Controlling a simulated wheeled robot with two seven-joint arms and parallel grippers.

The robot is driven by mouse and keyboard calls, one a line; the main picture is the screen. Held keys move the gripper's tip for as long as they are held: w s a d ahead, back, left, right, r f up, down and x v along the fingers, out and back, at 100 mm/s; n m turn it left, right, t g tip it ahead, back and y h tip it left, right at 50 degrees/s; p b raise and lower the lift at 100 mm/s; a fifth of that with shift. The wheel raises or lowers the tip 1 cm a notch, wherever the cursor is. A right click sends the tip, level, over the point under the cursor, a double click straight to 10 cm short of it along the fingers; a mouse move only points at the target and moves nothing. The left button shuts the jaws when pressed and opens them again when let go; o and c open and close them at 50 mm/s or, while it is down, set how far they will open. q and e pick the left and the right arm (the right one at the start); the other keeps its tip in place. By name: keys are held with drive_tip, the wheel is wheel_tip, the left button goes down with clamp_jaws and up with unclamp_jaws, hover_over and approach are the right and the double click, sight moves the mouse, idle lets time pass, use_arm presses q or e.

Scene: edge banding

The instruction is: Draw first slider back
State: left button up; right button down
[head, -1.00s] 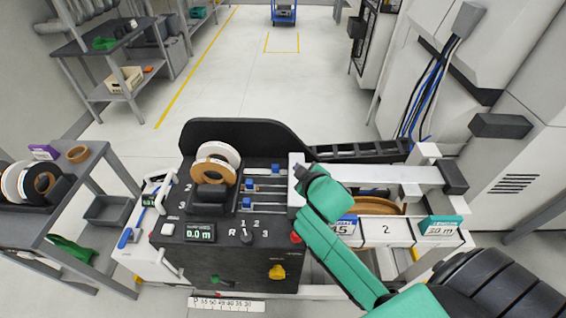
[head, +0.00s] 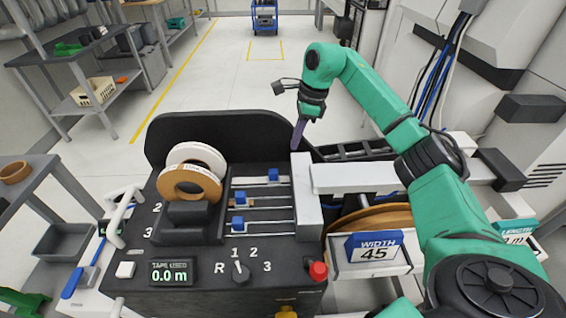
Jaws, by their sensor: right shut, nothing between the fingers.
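Three blue sliders sit on parallel metal rods on the black machine top. The farthest one (head: 273,175) stands farther right on its rod than the middle slider (head: 240,199) and the nearest slider (head: 237,223). The numbers 2 and 3 show left of the lower rows; the tape rolls hide the top row's number. My right gripper (head: 298,146) is shut and empty, its fingers pointing down near the far end of the white block, up and right of the farthest slider. It appears apart from the sliders. My left gripper is out of view.
A white block (head: 306,205) stands just right of the rods. Tape rolls (head: 190,186) stand left of them. A selector knob (head: 240,271), a red button (head: 318,271) and a tape display (head: 173,272) are in front. A black guard (head: 225,128) rises behind.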

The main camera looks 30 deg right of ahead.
sight(274, 177)
drive_tip(key=x, duration=0.3)
drive_tip(key=p+x, duration=0.1)
drive_tip(key=x, duration=0.4)
drive_tip(key=shift+a+f+p, duration=0.25)
drive_tip(key=shift+a+p, duration=0.05)
drive_tip(key=shift+a, duration=0.05)
drive_tip(key=shift+a+f, duration=0.1)
drive_tip(key=shift+f, duration=0.3)
drive_tip(key=w+a, duration=0.1)
drive_tip(key=a, duration=0.2)
drive_tip(key=w+a+b, duration=0.1)
drive_tip(key=a, duration=0.2)
drive_tip(key=w+a+b, duration=0.1)
drive_tip(key=w+a, duration=0.1)
drive_tip(key=a, duration=0.1)
drive_tip(key=shift+w, duration=0.15)
drive_tip(key=shift+d, duration=0.15)
